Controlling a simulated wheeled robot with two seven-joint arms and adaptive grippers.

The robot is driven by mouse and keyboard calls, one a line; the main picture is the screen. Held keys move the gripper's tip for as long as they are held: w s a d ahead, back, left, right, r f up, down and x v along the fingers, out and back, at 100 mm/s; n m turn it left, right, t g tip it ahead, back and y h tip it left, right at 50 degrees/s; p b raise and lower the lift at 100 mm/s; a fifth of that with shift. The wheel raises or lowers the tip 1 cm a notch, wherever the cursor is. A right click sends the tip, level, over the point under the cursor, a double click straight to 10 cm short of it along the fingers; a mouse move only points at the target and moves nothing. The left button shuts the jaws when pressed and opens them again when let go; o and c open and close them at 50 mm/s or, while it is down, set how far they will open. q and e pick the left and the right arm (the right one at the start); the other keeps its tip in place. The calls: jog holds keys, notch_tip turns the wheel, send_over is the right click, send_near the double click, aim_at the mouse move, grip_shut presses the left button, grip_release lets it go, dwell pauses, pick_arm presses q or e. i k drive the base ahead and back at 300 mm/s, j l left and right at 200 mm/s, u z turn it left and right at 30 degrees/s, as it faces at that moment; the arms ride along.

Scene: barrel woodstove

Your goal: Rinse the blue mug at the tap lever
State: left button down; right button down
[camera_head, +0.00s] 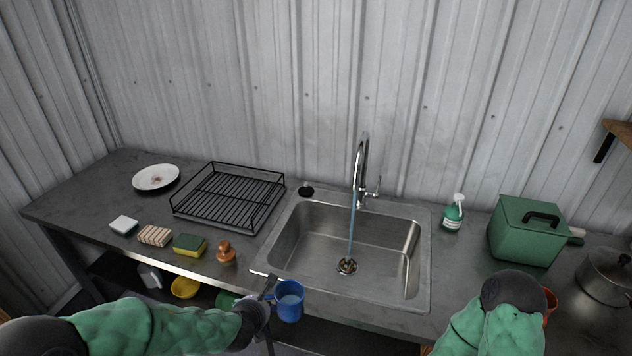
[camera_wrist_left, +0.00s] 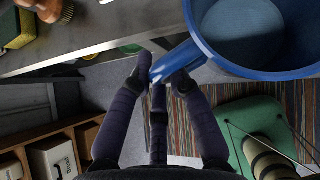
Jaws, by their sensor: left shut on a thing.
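A stream of water (camera_head: 351,230) falls from the tap to the drain. My right arm shows at the lower right, but its gripper does not.
Left of the sink are a black dish rack (camera_head: 228,197), a plate (camera_head: 156,177), a sponge (camera_head: 190,245) and a brush (camera_head: 226,251). Right of it are a spray bottle (camera_head: 453,213), a green box (camera_head: 525,232) and a pot (camera_head: 606,276). The basin is empty apart from the water.

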aim_at(375, 192)
jog(key=i+l+u, duration=0.1)
jog(key=l+u, duration=1.1)
